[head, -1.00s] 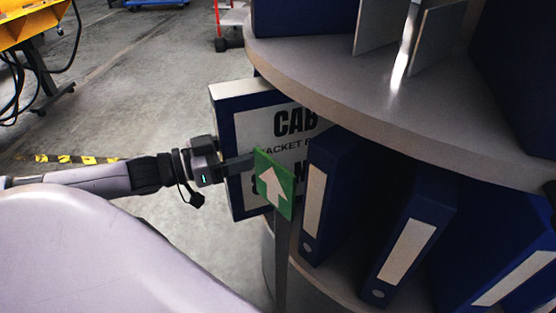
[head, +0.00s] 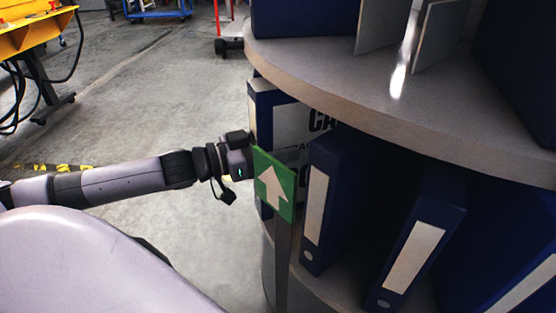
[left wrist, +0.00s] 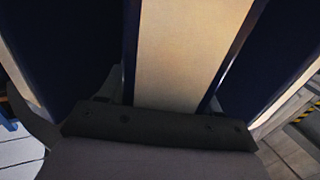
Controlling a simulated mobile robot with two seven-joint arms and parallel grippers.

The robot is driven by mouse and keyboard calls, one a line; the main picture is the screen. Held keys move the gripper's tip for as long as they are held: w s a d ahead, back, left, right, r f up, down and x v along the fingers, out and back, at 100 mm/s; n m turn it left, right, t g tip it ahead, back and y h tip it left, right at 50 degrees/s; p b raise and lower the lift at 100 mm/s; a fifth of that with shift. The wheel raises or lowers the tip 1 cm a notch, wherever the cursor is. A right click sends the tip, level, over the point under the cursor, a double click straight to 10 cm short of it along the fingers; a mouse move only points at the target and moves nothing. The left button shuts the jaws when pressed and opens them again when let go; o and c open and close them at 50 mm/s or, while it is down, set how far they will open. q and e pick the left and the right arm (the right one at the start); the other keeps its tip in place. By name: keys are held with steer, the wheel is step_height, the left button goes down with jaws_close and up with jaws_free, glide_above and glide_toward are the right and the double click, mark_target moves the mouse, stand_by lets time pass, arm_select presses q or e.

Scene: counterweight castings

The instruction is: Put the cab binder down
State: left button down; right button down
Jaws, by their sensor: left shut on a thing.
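The cab binder (head: 290,119) is blue with a large white label reading "CA…" in black. It stands upright at the left edge of the round shelf unit, in the gap below the upper shelf. My left gripper (head: 256,162) is shut on it; the fingers are partly hidden behind a green sign with a white arrow (head: 273,186). The left wrist view shows a pale spine label (left wrist: 188,50) between dark blue sides, close against the gripper (left wrist: 160,115). The binder's right part is hidden by other binders, and its contact with the lower shelf is hidden. My right gripper is out of view.
Several blue binders (head: 411,245) with white spine labels stand on the lower shelf (head: 330,290) to the right. The upper shelf (head: 330,75) overhangs them. The sign's post (head: 282,260) stands in front. Open concrete floor lies left, with a yellow cart (head: 30,35) farther back.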

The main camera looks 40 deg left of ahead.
arm_select(q)
steer(key=shift+f+b, duration=0.55)
steer(key=shift+f, duration=1.05)
steer(key=shift+c, duration=1)
jaws_free()
steer(key=shift+f, duration=0.2)
steer(key=shift+s, duration=0.1)
steer(key=p+v, duration=0.4)
steer(key=v, duration=0.8)
steer(key=shift+p, duration=0.3)
